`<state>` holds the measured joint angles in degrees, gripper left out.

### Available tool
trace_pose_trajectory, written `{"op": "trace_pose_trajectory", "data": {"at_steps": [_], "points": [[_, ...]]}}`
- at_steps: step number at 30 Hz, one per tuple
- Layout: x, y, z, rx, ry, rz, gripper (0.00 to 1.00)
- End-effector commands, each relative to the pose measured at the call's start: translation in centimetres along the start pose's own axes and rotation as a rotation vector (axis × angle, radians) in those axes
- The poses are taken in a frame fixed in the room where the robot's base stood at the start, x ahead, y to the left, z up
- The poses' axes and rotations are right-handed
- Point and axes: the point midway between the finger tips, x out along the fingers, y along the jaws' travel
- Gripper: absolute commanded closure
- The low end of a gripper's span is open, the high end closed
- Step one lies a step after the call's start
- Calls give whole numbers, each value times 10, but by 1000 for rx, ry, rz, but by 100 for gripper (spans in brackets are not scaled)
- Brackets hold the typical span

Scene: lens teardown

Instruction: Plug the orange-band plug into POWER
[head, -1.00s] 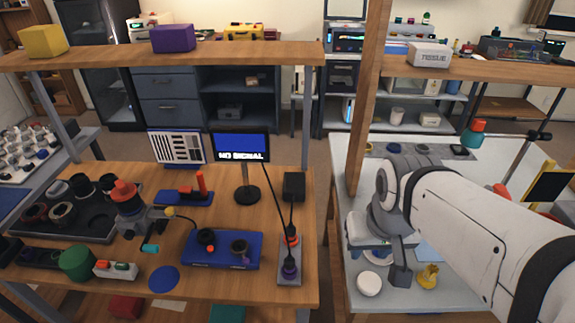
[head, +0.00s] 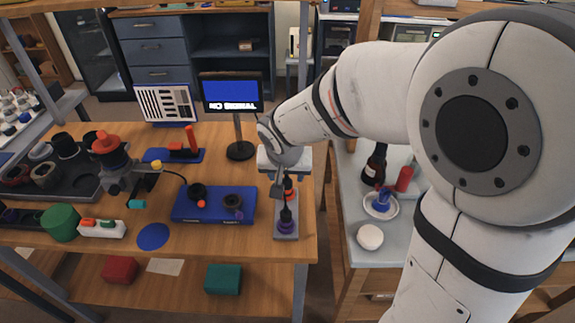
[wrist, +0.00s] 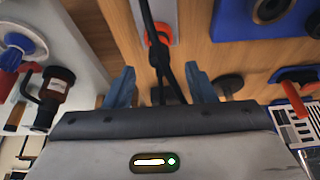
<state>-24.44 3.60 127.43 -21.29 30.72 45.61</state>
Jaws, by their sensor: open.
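The orange-band plug (head: 288,188) stands upright in a grey holder (head: 287,236), beside the purple-band plug (head: 286,222). My gripper (head: 277,186) is above the holder's far end, close to the orange-band plug, and partly hides it in the head view. In the wrist view my gripper (wrist: 162,88) is open, with dark cables running between its fingers. The orange band (wrist: 158,40) shows beyond the fingertips, and the fingers are not closed on it. The blue box (head: 213,205) with two round dark sockets is left of the holder; its front labels are too small to read.
A monitor (head: 231,92) on a stand is behind the blue box. A second table with a bottle (head: 375,165) is at right.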

Motion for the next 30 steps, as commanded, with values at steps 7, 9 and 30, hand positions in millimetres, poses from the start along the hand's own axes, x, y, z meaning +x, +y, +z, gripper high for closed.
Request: {"op": "trace_pose_trajectory", "data": {"at_steps": [7,9,30], "points": [[40,1,1,-1,-4,2,50],[48,1,1,-1,-3,2,50],[58,0,1,-2,-1,-1,70]]}}
